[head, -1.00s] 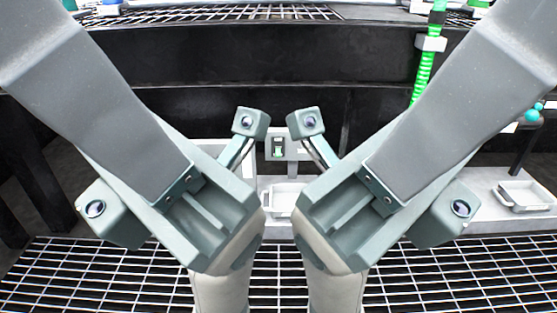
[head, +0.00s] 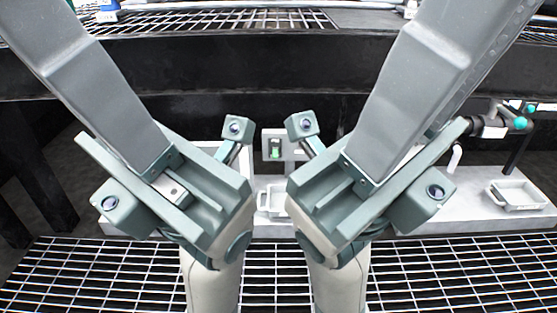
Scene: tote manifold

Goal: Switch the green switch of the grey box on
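The grey box (head: 267,138) is in the middle of the head view, beyond and between my two arms. The green switch (head: 275,148) is on its front, small in the picture, and I cannot tell its position. My arms frame the box on both sides and partly cover what surrounds it. Neither gripper's fingers can be made out, and nothing of mine is seen touching the switch.
A white tray (head: 516,194) sits on a pale shelf at the right. Pipes with a turquoise knob (head: 520,123) stand behind it. A dark ledge (head: 230,65) crosses the back. A metal grating (head: 90,275) covers the floor.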

